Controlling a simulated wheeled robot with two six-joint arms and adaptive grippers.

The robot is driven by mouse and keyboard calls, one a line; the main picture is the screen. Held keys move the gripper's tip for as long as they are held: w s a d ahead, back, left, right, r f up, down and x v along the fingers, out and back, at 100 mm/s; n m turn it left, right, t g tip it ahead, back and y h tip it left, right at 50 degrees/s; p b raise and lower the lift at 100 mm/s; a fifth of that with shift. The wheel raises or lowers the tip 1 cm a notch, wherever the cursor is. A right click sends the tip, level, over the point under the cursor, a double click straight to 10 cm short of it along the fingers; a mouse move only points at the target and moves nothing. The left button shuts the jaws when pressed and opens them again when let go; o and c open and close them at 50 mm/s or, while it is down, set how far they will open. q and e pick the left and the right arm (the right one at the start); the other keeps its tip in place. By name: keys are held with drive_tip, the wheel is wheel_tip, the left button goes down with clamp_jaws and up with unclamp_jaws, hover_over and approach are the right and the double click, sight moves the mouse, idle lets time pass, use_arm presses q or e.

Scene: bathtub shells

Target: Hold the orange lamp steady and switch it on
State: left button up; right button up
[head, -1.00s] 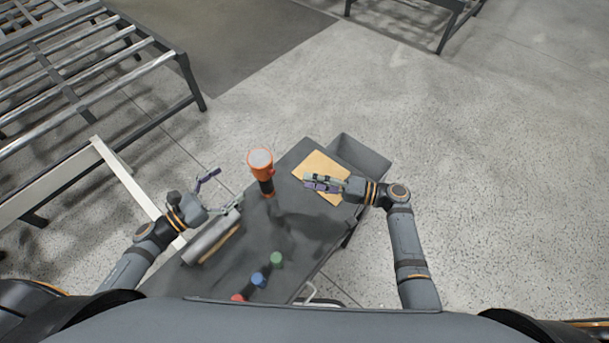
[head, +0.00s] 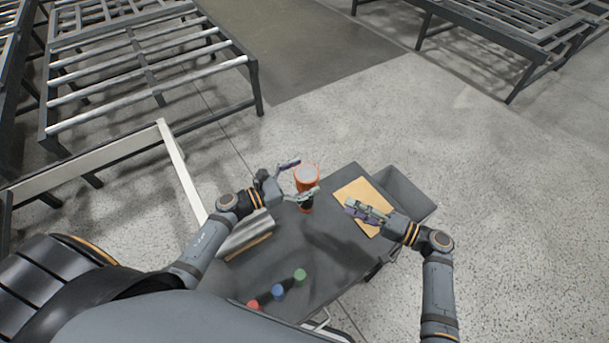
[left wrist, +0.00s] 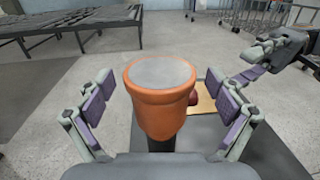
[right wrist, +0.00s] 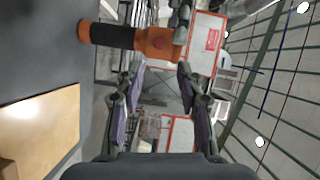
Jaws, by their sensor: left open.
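The orange lamp (head: 307,183) stands upright on the dark table, its grey lens facing up and its black handle below. My left gripper (head: 297,178) is open, with one finger on each side of the lamp head. In the left wrist view the orange head (left wrist: 160,108) sits between the spread fingers, with gaps at both sides. A red knob (left wrist: 193,98) shows at the head's right side. My right gripper (head: 366,211) is open and empty over the yellow board, to the right of the lamp. The right wrist view shows the lamp (right wrist: 128,38) sideways.
The yellow board (head: 352,194) lies on the dark table (head: 305,250). A grey bin (head: 408,195) adjoins the table's right end. Red (head: 254,304), blue (head: 278,291) and green (head: 300,275) pieces are near the front edge.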

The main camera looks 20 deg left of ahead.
use_arm(q)
drive_tip(key=shift+c, duration=0.4)
drive_tip(key=c, duration=1.2)
drive_tip(key=shift+c, duration=0.5)
use_arm(e)
drive_tip(key=shift+c, duration=0.6)
clamp_jaws()
